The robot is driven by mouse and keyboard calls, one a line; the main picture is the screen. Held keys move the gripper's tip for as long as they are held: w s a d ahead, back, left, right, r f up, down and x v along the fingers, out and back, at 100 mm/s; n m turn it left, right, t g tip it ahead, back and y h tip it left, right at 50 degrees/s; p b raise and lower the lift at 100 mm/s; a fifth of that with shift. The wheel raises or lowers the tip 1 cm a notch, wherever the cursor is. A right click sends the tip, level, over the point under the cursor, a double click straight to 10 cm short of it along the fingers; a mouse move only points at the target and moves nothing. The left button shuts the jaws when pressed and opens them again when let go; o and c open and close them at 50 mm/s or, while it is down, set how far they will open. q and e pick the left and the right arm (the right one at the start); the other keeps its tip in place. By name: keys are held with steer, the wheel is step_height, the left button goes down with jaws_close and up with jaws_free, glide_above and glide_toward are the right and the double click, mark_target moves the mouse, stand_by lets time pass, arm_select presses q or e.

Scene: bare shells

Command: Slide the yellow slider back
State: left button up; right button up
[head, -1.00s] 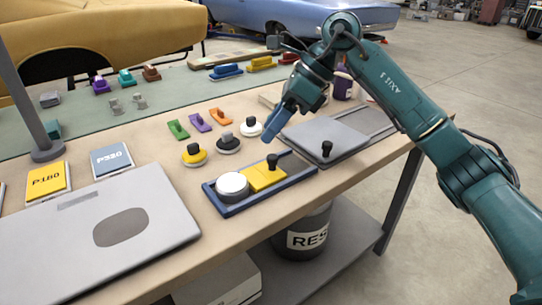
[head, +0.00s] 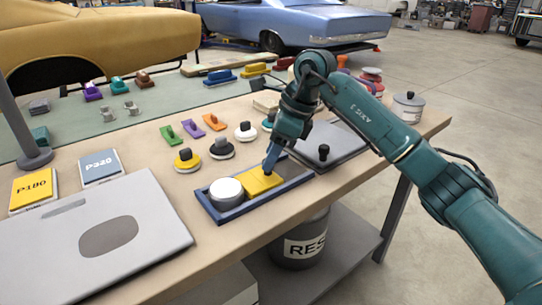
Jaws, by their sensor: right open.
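The yellow slider (head: 259,184) sits in a blue-rimmed tray (head: 236,213) at the table's front edge. A white-topped round piece (head: 225,190) stands in the tray just left of the slider. The grey floor of the tray is bare to the slider's right. My right gripper (head: 268,168) is open, its blue fingers pointing down at the slider's far right part. The slider's dark knob is mostly hidden by the fingers, and I cannot tell whether they touch it. My left gripper is not in view.
A grey lidded box (head: 338,143) with a black knob lies just right of the tray. Round sanding pads (head: 187,160) and small coloured handles (head: 192,129) stand behind it. A large grey case (head: 75,245) fills the front left.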

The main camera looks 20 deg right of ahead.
steer(key=shift+w+a+f, duration=0.1)
steer(key=shift+a+f, duration=0.05)
steer(key=shift+f, duration=0.3)
jaws_close()
stand_by(0.4)
